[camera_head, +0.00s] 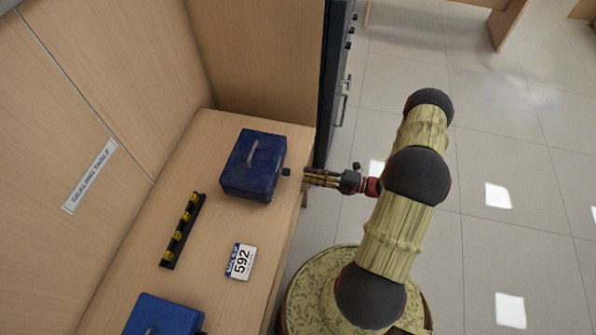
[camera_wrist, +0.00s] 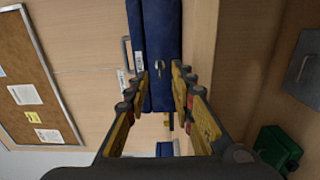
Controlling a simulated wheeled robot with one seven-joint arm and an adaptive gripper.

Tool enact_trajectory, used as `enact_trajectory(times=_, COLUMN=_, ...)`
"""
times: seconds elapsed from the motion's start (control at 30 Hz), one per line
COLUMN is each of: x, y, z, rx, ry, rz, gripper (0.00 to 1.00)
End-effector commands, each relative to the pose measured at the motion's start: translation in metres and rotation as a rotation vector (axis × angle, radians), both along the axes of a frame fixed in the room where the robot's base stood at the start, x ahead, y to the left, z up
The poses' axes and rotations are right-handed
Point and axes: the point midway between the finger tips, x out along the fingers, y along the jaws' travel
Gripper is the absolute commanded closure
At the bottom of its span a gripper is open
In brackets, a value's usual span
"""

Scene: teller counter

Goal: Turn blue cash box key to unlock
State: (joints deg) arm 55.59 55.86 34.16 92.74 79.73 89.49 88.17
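A blue cash box (camera_head: 247,177) with a grey handle sits on the wooden counter. A small dark key head (camera_head: 286,172) sticks out from its right side. My gripper (camera_head: 307,178) is just right of the key, level with it and pointing at it, with a small gap between. In the wrist view the blue box (camera_wrist: 156,35) is straight ahead. A small metallic piece, probably the key (camera_wrist: 160,69), shows on its face between the fingers. My gripper (camera_wrist: 167,75) is open and holds nothing. Whether the key is turned cannot be told.
A second blue box (camera_head: 158,317) stands at the near end of the counter (camera_head: 215,210). A black holder with yellow pieces (camera_head: 182,234) and a number card (camera_head: 241,262) lie between the boxes. A dark cabinet (camera_head: 334,75) stands behind my gripper. Open floor is at the right.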

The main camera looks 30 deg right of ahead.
Motion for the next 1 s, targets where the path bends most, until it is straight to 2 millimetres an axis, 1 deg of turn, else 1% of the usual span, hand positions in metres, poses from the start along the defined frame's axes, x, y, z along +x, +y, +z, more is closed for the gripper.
enact_trajectory(times=0.03, x=-0.007, y=-0.008, z=0.000, rx=-0.001, ry=-0.001, rz=-0.004, gripper=0.76)
enact_trajectory(times=0.1, x=-0.015, y=-0.016, z=0.000, rx=-0.001, ry=-0.001, rz=-0.003, gripper=0.76)
enact_trajectory(times=0.3, x=-0.030, y=-0.030, z=0.000, rx=-0.001, ry=-0.001, rz=-0.001, gripper=0.76)
enact_trajectory(times=0.47, x=-0.033, y=-0.033, z=0.000, rx=0.000, ry=0.000, rz=0.001, gripper=0.76)
enact_trajectory(times=1.0, x=-0.033, y=-0.033, z=0.000, rx=-0.008, ry=-0.008, rz=0.001, gripper=0.76)
